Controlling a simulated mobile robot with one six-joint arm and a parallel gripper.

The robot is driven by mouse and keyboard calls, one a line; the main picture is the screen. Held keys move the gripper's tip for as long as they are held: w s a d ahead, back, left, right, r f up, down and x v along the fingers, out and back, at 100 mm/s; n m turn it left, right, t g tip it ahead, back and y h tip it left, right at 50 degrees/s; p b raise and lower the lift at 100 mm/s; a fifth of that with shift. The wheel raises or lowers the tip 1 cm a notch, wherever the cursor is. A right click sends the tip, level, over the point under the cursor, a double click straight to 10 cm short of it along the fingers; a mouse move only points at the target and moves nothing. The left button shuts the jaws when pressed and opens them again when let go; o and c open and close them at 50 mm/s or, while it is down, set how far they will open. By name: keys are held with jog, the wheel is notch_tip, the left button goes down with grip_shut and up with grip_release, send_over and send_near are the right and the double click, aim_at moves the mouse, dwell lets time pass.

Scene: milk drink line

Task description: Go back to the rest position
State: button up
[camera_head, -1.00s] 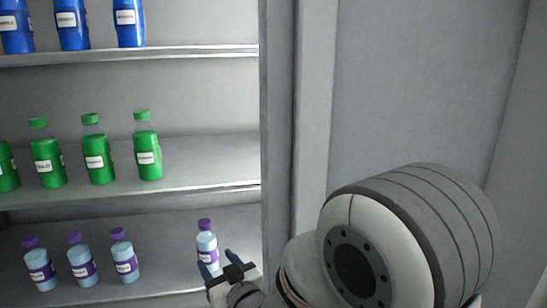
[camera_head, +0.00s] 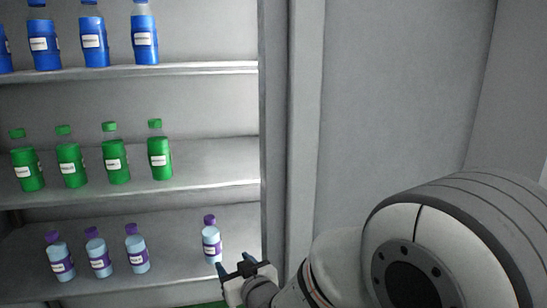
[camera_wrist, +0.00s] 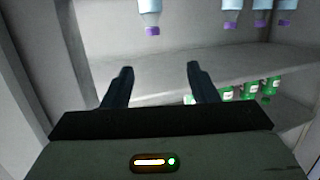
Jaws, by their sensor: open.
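My gripper (camera_head: 244,266) is at the bottom of the head view, in front of the lowest shelf. In the wrist view my gripper (camera_wrist: 160,75) has its two dark fingers wide apart with nothing between them. A pale blue bottle with a purple cap and purple label (camera_head: 211,240) stands alone at the right end of the lowest shelf, just beyond the fingertips. It also shows at the top of the wrist view (camera_wrist: 149,12), apart from the fingers. My arm comes in from the lower right of the head view.
Several purple-capped bottles (camera_head: 99,256) stand further left on the lowest shelf (camera_head: 180,232). Green bottles (camera_head: 115,163) fill the middle shelf and blue bottles (camera_head: 94,41) the top one. A grey upright (camera_head: 275,130) and plain wall (camera_head: 400,90) bound the shelves on the right.

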jog(key=s+d+r+m+g+h+p, duration=0.2)
jog(key=s+d+r+g+h+p, duration=0.1)
jog(key=d+r+p, duration=0.4)
jog(key=s+d+r+m+g+h+p, duration=0.25)
jog(key=d+r+p, duration=0.35)
jog(key=d, duration=0.4)
jog(key=s+d+r+m+g+h+p, duration=0.1)
jog(key=s+d+r+g+p, duration=0.1)
jog(key=s, duration=0.5)
jog(key=s+d+r+g+h+p, duration=0.1)
jog(key=s+d+r+g+p, duration=0.2)
jog(key=s+d+r+p, duration=0.2)
jog(key=shift+s+r+m+p, duration=0.35)
jog(key=shift+s+r+p, duration=0.2)
jog(key=shift+s, duration=0.4)
jog(key=shift+s+g, duration=0.15)
jog(key=shift+g, duration=0.1)
